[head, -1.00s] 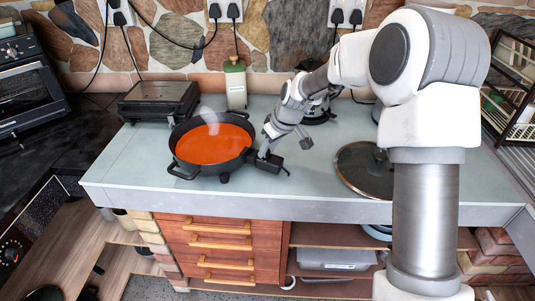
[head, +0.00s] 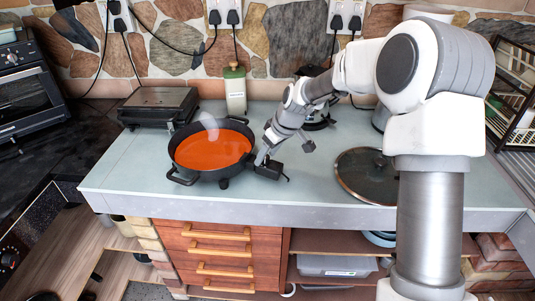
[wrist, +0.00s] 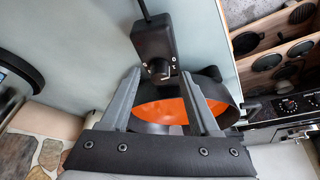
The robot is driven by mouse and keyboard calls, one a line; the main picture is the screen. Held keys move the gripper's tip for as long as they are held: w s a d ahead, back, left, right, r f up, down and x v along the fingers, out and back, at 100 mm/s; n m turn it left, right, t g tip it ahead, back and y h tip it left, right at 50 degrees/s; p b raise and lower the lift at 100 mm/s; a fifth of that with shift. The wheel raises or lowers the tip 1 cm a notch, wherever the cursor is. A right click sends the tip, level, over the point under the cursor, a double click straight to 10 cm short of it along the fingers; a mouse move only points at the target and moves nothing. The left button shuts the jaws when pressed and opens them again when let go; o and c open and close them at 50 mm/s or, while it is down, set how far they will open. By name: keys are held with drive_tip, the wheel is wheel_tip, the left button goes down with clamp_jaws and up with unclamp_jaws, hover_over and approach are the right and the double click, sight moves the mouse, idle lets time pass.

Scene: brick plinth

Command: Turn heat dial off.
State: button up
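A black electric skillet (head: 200,176) with orange-red contents and faint steam above it stands on the counter. Its black control box (head: 269,170) sticks out on the right side, with a cord. In the wrist view the control box (wrist: 154,38) is at the top centre, with the round black heat dial (wrist: 158,68) on its face and small white marks around it. My gripper (wrist: 159,76) is open, its two grey fingers on either side of the dial with gaps. The head view shows my gripper (head: 262,157) right by the box; the dial cannot be made out there.
A glass lid (head: 368,176) lies on the counter to the right. A closed grill (head: 158,106) and a bottle with a green cap (head: 235,90) stand behind the skillet. The counter front between skillet and lid is clear. Cords hang from wall sockets.

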drive_tip(key=v, duration=1.7)
drive_tip(key=shift+r+p, duration=0.2)
drive_tip(key=shift+p, duration=0.15)
drive_tip(key=shift+d, duration=0.1)
drive_tip(key=shift+s, duration=0.1)
drive_tip(key=s+d+m+t+h, duration=0.1)
drive_tip(key=s+d+m, duration=0.2)
drive_tip(key=s, duration=0.6)
drive_tip(key=s+d+r+m+h, duration=0.1)
drive_tip(key=s+d+m, duration=0.2)
drive_tip(key=s, duration=0.7)
drive_tip(key=s+d+m+t+h, duration=0.1)
drive_tip(key=s+d+m, duration=0.2)
drive_tip(key=s, duration=0.7)
drive_tip(key=shift+d+m+t+h, duration=0.3)
drive_tip(key=shift+d+m+h, duration=0.1)
drive_tip(key=shift+d, duration=0.35)
